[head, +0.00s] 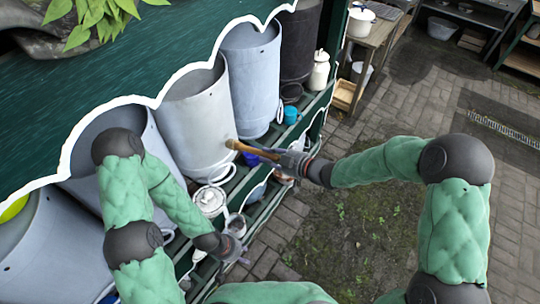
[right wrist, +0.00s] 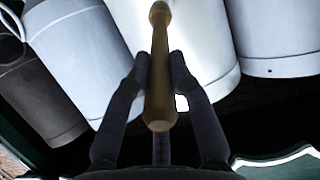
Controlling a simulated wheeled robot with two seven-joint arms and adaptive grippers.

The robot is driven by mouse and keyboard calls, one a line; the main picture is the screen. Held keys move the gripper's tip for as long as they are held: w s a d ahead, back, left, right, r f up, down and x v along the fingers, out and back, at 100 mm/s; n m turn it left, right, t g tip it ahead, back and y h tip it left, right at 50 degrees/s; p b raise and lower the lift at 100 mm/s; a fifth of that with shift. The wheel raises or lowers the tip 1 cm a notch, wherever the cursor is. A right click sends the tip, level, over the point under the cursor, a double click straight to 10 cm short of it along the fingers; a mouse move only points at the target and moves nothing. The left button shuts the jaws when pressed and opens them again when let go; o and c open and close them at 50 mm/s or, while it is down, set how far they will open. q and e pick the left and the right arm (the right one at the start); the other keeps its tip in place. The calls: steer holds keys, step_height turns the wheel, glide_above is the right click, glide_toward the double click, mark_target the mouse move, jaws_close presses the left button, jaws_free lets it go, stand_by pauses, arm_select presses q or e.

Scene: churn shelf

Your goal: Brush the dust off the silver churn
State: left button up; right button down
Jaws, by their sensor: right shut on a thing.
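The silver churn (head: 193,118), paler than its neighbours, stands open-topped on the shelf in the head view. Its pale wall also fills the top middle of the right wrist view (right wrist: 205,40). My right gripper (head: 284,160) is shut on a wooden-handled tool (head: 245,149), apparently the brush. The tool's far end overlaps the churn's lower right side; I cannot tell whether it touches. In the right wrist view the handle (right wrist: 158,75) lies between the fingers; no bristles are distinguishable. My left gripper (head: 236,256) hangs low by the shelf front, its fingers too small to judge. No dust is clearly visible.
A blue-grey churn (head: 250,75) and a dark churn (head: 299,45) stand beyond the silver one. A white lidded pot (head: 210,201), a turquoise cup (head: 291,114) and a cream jar (head: 319,71) stand along the shelf front. The paved ground to the right is open.

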steer(key=shift+w+a, duration=0.55)
steer(key=shift+a, duration=0.2)
stand_by(0.5)
stand_by(1.6)
steer(key=shift+s+d+p, duration=0.25)
steer(key=shift+s+d, duration=0.65)
steer(key=shift+d, duration=0.35)
steer(key=shift+s+d+p, duration=0.25)
steer(key=shift+s+d, duration=0.65)
steer(key=shift+d, duration=0.3)
